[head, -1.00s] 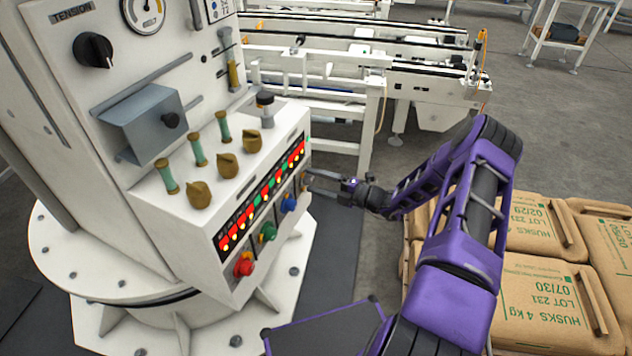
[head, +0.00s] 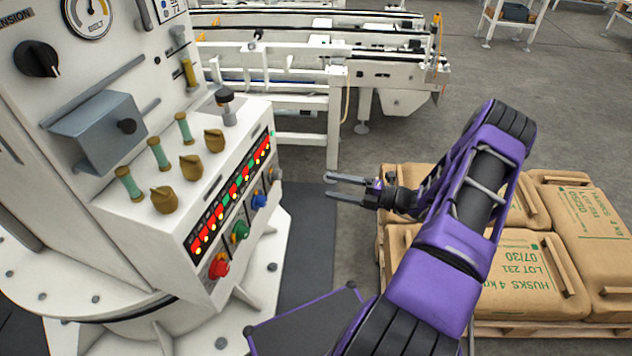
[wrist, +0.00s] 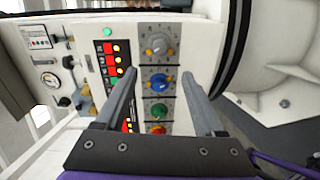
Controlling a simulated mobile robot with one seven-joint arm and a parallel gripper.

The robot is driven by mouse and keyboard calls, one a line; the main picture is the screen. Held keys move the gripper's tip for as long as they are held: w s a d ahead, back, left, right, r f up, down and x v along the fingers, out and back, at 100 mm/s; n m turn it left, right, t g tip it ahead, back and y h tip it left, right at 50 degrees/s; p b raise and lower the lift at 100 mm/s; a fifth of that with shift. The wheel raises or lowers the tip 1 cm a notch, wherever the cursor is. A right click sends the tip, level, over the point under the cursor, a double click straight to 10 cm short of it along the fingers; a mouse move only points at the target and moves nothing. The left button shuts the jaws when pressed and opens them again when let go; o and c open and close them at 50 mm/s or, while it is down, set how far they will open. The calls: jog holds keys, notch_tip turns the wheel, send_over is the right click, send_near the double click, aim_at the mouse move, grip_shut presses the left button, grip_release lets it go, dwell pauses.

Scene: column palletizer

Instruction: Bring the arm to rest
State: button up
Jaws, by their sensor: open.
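My gripper (head: 345,186) is open and empty in the head view. It is in free air to the right of the control panel, clear of its knobs, with the fingers pointing left towards it. My purple arm (head: 460,210) is bent over the sacks. In the wrist view my two gripper fingers (wrist: 158,95) stand apart. Between them show a grey knob (wrist: 158,42), a blue knob (wrist: 158,82), a green knob (wrist: 158,111) and part of a red knob (wrist: 157,129).
The white control console (head: 150,235) stands at the left, with red and green lights and brown knobs. Brown sacks (head: 530,270) lie on a pallet under and right of my arm. A white conveyor (head: 320,60) is behind. Grey floor lies between console and sacks.

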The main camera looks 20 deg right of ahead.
aim_at(281, 175)
jog(key=shift+v, duration=1.05)
jog(key=x, duration=1.7)
jog(key=shift+w+a, duration=0.15)
jog(key=shift+w, duration=0.05)
